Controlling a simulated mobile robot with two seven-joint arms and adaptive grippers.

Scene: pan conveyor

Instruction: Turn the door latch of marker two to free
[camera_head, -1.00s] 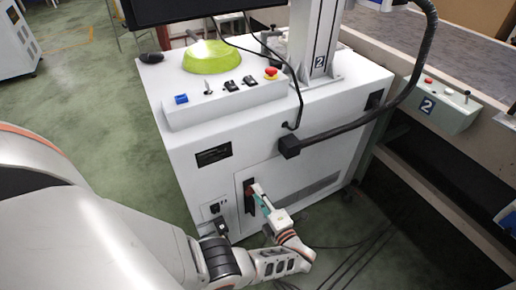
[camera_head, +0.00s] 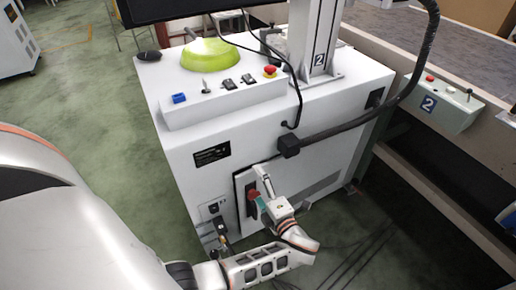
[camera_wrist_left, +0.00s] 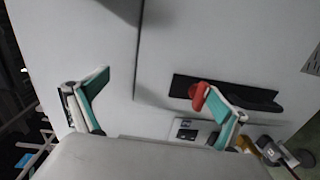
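The marker two cabinet (camera_head: 190,150) is white and carries a "2" label on its column. Its door latch (camera_head: 252,196) is a red grip on a black upright plate at the door's left edge. In the left wrist view the red latch (camera_wrist_left: 199,96) shows beside the right-hand fingertip, seemingly touching or just in front of it; the black plate (camera_wrist_left: 262,100) lies behind. My left gripper (camera_head: 266,190) is at the door and wide open; in the left wrist view (camera_wrist_left: 155,85) its teal-padded fingers are far apart, with nothing between them. My right gripper is out of view.
A socket panel (camera_head: 215,213) with plugged cables sits left of the latch. A thick black cable (camera_head: 345,133) leaves a box on the cabinet's front. Cables lie on the floor at lower right. The conveyor (camera_head: 450,60) with its own control box (camera_head: 440,103) stands right.

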